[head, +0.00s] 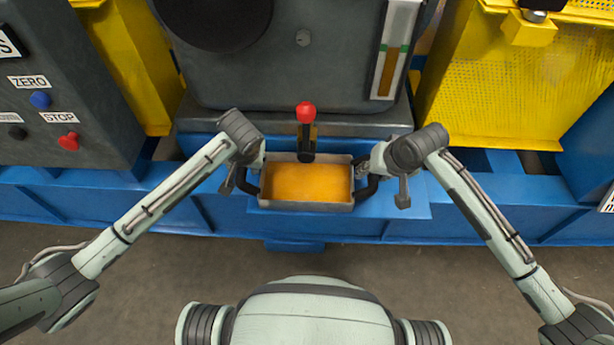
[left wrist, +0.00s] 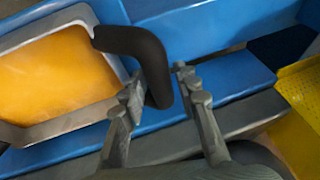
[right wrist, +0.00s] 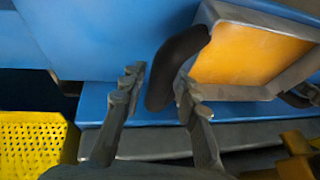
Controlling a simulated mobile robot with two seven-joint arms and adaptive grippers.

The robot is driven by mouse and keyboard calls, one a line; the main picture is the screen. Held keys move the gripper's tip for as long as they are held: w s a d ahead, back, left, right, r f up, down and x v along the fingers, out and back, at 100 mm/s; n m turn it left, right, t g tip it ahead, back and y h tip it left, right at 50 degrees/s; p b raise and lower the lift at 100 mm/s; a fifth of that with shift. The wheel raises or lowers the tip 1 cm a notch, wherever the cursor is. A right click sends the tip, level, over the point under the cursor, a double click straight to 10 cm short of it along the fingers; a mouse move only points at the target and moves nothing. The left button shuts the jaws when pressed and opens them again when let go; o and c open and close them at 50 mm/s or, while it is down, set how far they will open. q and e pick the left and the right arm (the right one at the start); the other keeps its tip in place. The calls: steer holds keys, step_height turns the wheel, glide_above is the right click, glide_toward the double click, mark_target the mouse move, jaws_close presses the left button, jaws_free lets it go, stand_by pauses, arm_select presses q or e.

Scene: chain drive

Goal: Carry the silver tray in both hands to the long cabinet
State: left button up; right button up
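The silver tray (head: 306,206) rests on a blue ledge below the machine. It is rectangular, holds an amber liquid or surface, and has a black handle at each end. My left gripper (head: 241,178) is at the left handle (head: 252,189). In the left wrist view its fingers (left wrist: 158,85) stand apart on either side of that handle (left wrist: 150,52). My right gripper (head: 384,182) is at the right handle (head: 369,187). In the right wrist view its fingers (right wrist: 156,88) stand apart astride that handle (right wrist: 174,65). I cannot make out a long cabinet.
A red-knobbed black lever or tap (head: 306,130) hangs just over the tray's back edge. A grey control panel (head: 60,90) stands left, with yellow guards (head: 490,80) at both sides. The blue machine base (head: 480,205) runs across; the floor (head: 180,260) before it is clear.

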arm_select(q)
steer(key=shift+c, duration=0.2)
arm_select(e)
steer(key=shift+c, duration=0.2)
arm_select(q)
jaws_close()
arm_select(e)
jaws_close()
